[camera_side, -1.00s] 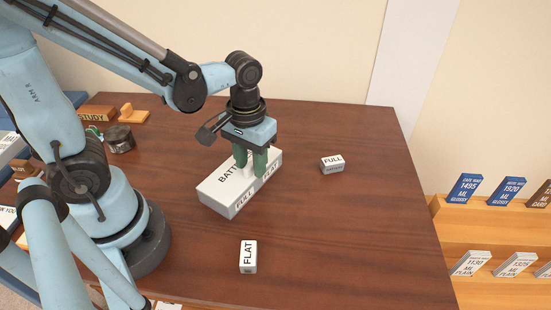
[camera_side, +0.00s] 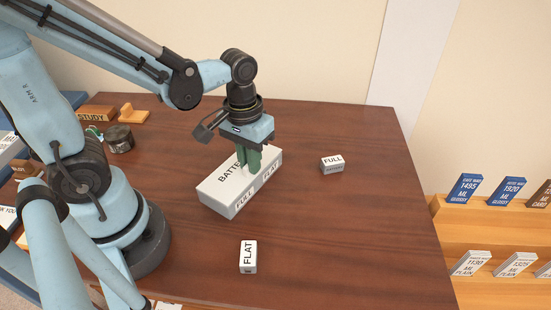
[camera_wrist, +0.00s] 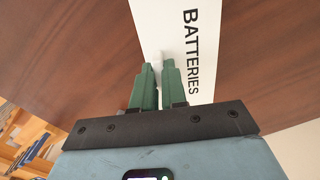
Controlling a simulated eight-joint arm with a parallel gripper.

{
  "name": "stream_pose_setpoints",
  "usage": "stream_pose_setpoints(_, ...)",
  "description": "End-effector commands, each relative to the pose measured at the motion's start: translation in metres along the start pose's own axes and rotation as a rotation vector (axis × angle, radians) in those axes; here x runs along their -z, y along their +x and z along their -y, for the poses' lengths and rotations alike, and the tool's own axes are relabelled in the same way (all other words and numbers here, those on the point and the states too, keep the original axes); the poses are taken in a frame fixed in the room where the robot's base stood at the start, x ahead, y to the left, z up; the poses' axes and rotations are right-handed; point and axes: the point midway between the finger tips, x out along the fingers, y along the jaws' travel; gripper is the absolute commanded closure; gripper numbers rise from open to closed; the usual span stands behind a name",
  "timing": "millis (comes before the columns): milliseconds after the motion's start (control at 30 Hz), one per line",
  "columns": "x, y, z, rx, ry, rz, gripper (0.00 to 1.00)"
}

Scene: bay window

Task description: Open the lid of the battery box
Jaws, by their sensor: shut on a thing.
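The white battery box (camera_side: 240,203) stands on the brown table, marked FULL and FLAT on its front side. Its lid (camera_side: 215,187), lettered BATTERIES, lies flat on top and looks closed; the lid also shows in the wrist view (camera_wrist: 203,25). My gripper (camera_side: 248,168) points down at the middle of the lid. In the wrist view its green fingers (camera_wrist: 158,68) are close together, shut on a small white handle (camera_wrist: 163,56) of the lid. The fingers hide most of the handle. No gap shows under the lid.
A white block marked FULL (camera_side: 332,164) lies right of the box, and one marked FLAT (camera_side: 248,257) lies in front. A dark round tin (camera_side: 119,139) stands at the back left. A wooden card rack (camera_side: 490,220) is beyond the table's right edge. The table's right side is clear.

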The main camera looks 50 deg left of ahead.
Motion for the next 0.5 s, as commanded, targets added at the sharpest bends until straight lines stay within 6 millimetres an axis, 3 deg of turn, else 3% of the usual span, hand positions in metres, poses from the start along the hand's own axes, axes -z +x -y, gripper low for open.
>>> stream_pose_setpoints(500,0.000,-0.023,0.023,-0.394,-0.012,-0.001,1.00)
